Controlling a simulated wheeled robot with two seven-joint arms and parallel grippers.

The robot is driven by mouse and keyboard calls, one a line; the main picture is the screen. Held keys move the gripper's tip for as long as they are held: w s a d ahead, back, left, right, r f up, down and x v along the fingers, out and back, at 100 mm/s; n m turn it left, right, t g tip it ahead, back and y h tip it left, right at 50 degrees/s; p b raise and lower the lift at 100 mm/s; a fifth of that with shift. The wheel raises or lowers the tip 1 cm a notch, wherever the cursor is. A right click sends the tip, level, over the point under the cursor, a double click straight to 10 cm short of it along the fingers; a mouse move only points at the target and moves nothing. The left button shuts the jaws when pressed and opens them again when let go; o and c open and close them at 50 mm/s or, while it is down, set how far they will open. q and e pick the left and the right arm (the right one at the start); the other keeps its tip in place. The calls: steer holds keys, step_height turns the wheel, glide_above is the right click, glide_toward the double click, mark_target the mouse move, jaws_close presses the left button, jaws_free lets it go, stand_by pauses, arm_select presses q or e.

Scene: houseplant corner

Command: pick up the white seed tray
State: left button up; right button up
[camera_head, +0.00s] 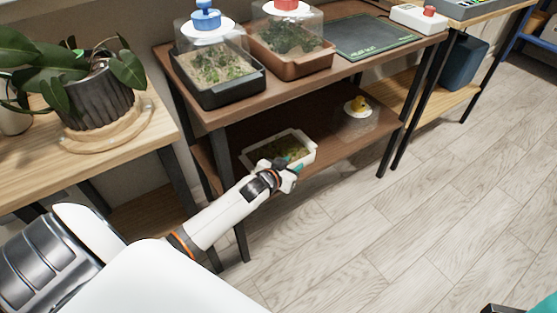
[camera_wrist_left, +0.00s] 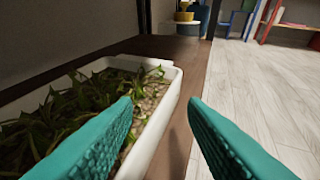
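The white seed tray (camera_head: 311,154), filled with green seedlings and pale pebbles, sits on the lower shelf of the brown rack. It also shows in the left wrist view (camera_wrist_left: 158,128). My left gripper (camera_head: 294,170) is at the tray's near right side. In the left wrist view its teal fingers (camera_wrist_left: 160,106) are apart, one over the plants inside the rim and one outside, with the tray's wall between them. Whether either finger touches the wall I cannot tell. A teal piece and a dark piece at the bottom right of the head view look like my right gripper (camera_head: 541,305), mostly cut off.
The upper shelf above holds a black tray (camera_head: 222,96) and a brown tray (camera_head: 300,68). Dark rack legs (camera_head: 238,215) stand near my left arm.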

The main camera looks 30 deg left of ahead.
arm_select(q)
steer(key=shift+x, duration=1.05)
jaws_close()
